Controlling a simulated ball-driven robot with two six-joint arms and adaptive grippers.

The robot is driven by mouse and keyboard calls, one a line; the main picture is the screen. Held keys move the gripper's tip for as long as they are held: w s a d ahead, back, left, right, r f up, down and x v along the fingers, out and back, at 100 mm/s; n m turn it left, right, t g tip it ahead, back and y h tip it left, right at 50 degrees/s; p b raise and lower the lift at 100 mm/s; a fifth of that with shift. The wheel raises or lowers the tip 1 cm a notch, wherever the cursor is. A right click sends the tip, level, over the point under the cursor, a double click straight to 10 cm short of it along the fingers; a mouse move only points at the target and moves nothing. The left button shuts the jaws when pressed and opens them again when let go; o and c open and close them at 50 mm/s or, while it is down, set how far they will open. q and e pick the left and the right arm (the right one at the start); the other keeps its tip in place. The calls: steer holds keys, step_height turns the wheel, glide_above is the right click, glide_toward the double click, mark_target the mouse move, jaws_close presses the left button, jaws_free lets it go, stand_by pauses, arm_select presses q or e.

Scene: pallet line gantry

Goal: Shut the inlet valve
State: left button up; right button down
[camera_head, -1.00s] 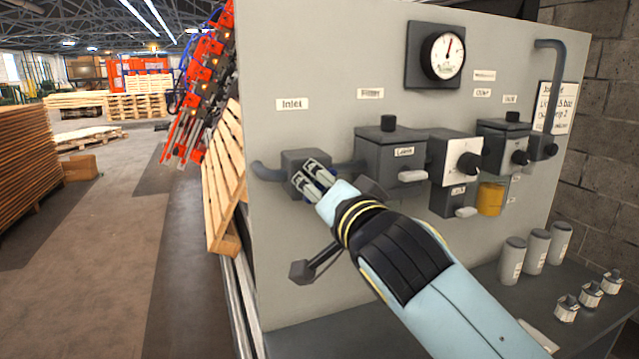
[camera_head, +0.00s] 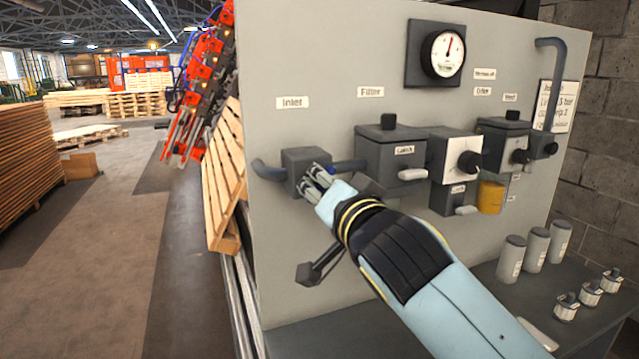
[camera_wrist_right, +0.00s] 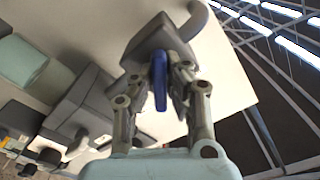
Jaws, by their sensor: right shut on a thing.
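The inlet valve is a grey block (camera_head: 298,158) on the grey panel, under the "Inlet" label (camera_head: 292,102), with grey pipe on both sides. It also shows in the wrist view as a grey body (camera_wrist_right: 158,38). Its blue handle (camera_wrist_right: 159,82) stands between my right gripper's fingers in the wrist view. My right gripper (camera_head: 312,181) is in front of the valve's lower right, shut on the handle. In the head view the fingers hide most of the handle. My left gripper is not in view.
Right of the valve stand the filter housing (camera_head: 388,165), a white-fronted block with a black knob (camera_head: 469,163) and an amber bowl (camera_head: 490,198). A round gauge (camera_head: 443,54) is above. Grey cylinders (camera_head: 511,260) stand on the shelf. A wooden pallet (camera_head: 224,185) leans at the left.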

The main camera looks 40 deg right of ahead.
steer(key=n, duration=0.4)
steer(key=shift+p, duration=0.3)
steer(key=shift+f+n+p, duration=0.1)
steer(key=shift+n+p, duration=0.3)
steer(key=shift+n, duration=1.6)
steer(key=c, duration=1.3)
jaws_free()
steer(key=shift+c, duration=0.2)
steer(key=v, duration=1.2)
